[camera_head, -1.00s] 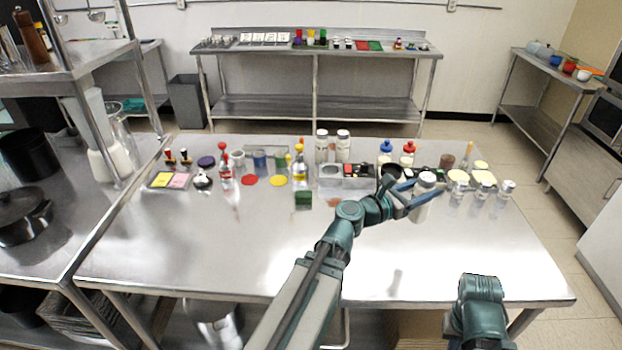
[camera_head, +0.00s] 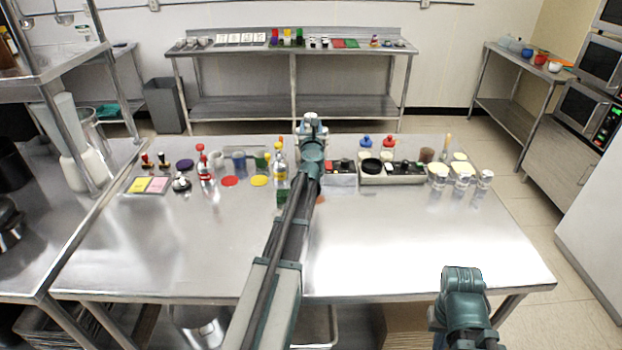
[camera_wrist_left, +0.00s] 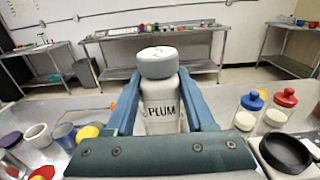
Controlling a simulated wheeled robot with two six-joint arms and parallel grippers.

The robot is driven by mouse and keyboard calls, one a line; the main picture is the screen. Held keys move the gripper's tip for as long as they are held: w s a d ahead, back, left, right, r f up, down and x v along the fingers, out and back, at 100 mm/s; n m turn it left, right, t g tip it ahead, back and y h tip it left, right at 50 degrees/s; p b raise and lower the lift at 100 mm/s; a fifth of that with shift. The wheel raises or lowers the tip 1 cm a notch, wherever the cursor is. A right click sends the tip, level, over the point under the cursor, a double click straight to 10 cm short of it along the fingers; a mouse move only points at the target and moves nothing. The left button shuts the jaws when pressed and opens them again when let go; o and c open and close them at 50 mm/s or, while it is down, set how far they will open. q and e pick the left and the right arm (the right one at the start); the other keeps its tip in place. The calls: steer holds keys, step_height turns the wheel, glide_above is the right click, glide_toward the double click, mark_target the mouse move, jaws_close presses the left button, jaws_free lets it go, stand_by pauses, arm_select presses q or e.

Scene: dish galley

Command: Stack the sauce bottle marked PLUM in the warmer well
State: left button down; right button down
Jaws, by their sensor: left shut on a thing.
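The sauce bottle marked PLUM (camera_wrist_left: 160,112) is upright between the fingers of my left gripper (camera_wrist_left: 162,100) in the left wrist view. It has a pale body with black lettering and a wide grey-white cap. In the head view my left gripper (camera_head: 311,124) is over the back edge of the steel table, shut on the bottle, whose pale cap (camera_head: 310,116) shows at the top. My arm hides most of the bottle and what lies beneath it. I cannot make out the warmer well for certain. My right gripper is out of view.
A divided tray (camera_head: 392,180) holds a black round dish (camera_head: 371,166). Red-capped (camera_head: 389,142) and blue-capped (camera_head: 366,141) jars stand behind it. Several clear jars stand to the right, and bottles and coloured discs to the left. The front of the steel table (camera_head: 400,240) is clear.

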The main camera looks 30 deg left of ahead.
arm_select(q)
steer(key=shift+a+m+t+h, duration=0.2)
steer(key=shift+m+t+h, duration=0.1)
steer(key=shift+m+h, duration=0.15)
steer(key=shift+m+t+h, duration=0.5)
steer(key=shift+m+h, duration=0.25)
steer(key=shift+h, duration=0.5)
steer(key=shift+s+d+m+t+h, duration=0.2)
steer(key=shift+m+h, duration=0.3)
steer(key=shift+h, duration=0.25)
steer(key=shift+s+d+m+t+h, duration=0.1)
steer(key=shift+s+m+t+h, duration=0.1)
steer(key=shift+m+h, duration=0.45)
steer(key=shift+f, duration=0.1)
step_height(320, 180, down, 6)
steer(key=b, duration=0.6)
steer(key=shift+f+b, duration=0.15)
steer(key=shift+b, duration=0.15)
step_height(320, 180, down, 4)
steer(key=b, duration=0.3)
steer(key=shift+r, duration=0.25)
